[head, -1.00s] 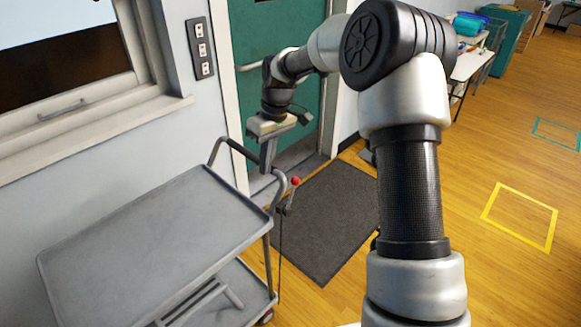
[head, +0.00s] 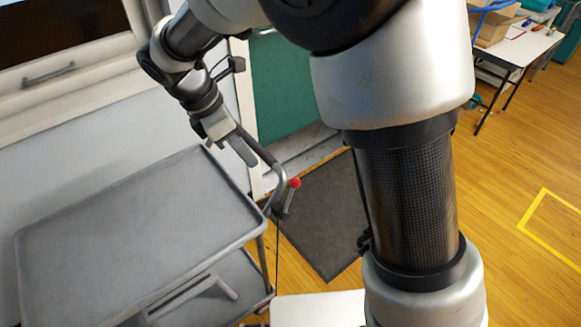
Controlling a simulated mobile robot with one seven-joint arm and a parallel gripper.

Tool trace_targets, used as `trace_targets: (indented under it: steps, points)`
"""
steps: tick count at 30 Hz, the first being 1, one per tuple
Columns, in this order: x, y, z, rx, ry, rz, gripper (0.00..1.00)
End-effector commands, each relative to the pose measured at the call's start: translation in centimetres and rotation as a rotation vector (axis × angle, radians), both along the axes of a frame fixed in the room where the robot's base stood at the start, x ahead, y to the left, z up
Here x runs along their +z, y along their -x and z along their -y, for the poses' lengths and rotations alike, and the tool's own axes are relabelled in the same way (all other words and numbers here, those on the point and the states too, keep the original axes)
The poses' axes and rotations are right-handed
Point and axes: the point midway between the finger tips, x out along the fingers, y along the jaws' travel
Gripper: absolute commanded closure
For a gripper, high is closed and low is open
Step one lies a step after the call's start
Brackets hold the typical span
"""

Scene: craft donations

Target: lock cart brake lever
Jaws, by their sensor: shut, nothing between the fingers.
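The grey cart (head: 130,220) stands at the left with its push handle (head: 272,166) at the right end. The brake lever (head: 289,197) is a short grey bar with a red knob (head: 295,183), beside the cart's right end below the handle. It points up, leaning slightly right. My gripper (head: 250,161) is shut and empty, above the handle end of the cart, up and left of the red knob. It is apart from the lever. Whether its fingertips touch the handle I cannot tell.
A dark floor mat (head: 322,215) lies beyond the lever before a green door (head: 285,95). The wall and window sill run behind the cart. A white table (head: 520,45) with boxes stands far right. Open wooden floor (head: 510,150) lies at right.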

Motion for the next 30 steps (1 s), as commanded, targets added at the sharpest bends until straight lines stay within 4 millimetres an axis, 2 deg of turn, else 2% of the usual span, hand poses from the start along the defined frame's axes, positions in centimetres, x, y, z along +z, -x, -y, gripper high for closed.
trace_targets:
  steps: [13, 17, 20, 30]
  points:
    - [0.1, 0.4, -0.1, 0.038, 0.017, -0.002, 1.0]
    - [-0.4, 0.4, 0.1, 0.036, 0.018, -0.002, 1.0]
    - [-1.6, 0.3, 0.6, 0.037, 0.019, -0.004, 1.0]
    - [-8.2, -0.3, 3.2, 0.035, 0.018, -0.006, 1.0]
